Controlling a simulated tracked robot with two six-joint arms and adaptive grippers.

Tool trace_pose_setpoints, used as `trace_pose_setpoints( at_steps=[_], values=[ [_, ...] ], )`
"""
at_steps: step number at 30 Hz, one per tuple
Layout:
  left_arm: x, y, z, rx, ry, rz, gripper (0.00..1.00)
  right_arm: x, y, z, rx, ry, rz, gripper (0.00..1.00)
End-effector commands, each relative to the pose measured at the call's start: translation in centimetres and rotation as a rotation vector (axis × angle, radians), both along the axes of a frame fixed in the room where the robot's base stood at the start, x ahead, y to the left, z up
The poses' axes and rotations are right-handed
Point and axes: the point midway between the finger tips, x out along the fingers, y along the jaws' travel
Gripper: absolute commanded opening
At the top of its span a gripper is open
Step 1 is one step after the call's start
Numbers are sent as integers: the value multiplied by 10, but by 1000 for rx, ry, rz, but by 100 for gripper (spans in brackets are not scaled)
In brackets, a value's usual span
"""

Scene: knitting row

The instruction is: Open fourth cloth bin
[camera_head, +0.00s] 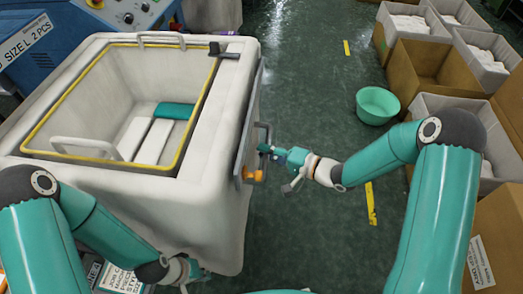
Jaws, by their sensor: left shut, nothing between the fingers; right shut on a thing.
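A large off-white cloth bin (223,190) stands at the left, its top opening edged by a yellow rim (196,110). I look down into it and see pale panels (143,138) and a teal piece (175,111) at the bottom. A grey bar-like frame (247,122) with a dark handle (268,130) runs down its right side, with an orange part (255,175) low on it. My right gripper (268,151) is shut on the handle. My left gripper (190,277) is shut and empty low by the bin's front, partly cut off by the bottom edge.
A mint-green basin (377,104) stands on the dark green floor. Cardboard boxes (430,72) and pale bins with white cloth (487,60) line the right side. A blue machine (75,35) stands behind at the left.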

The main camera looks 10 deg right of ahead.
Motion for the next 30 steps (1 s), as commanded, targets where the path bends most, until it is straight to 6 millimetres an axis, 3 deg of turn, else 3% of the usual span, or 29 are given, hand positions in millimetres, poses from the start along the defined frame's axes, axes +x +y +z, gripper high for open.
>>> trace_pose_setpoints(
  at_steps=[5,6,10,22,30],
  values=[
    [0,0,-1,0,0,0,0,-1,0,-5,-5,11,1,0],
    [0,0,-1,0,0,0,0,-1,1,-5,-6,11,1,24],
    [0,0,-1,0,0,0,0,0,1,-3,-4,8,1,43],
    [0,0,0,0,0,0,0,-3,-4,0,-2,3,-1,43],
    [0,0,0,0,0,0,0,-28,-36,7,-3,3,-4,43]
  ],
)
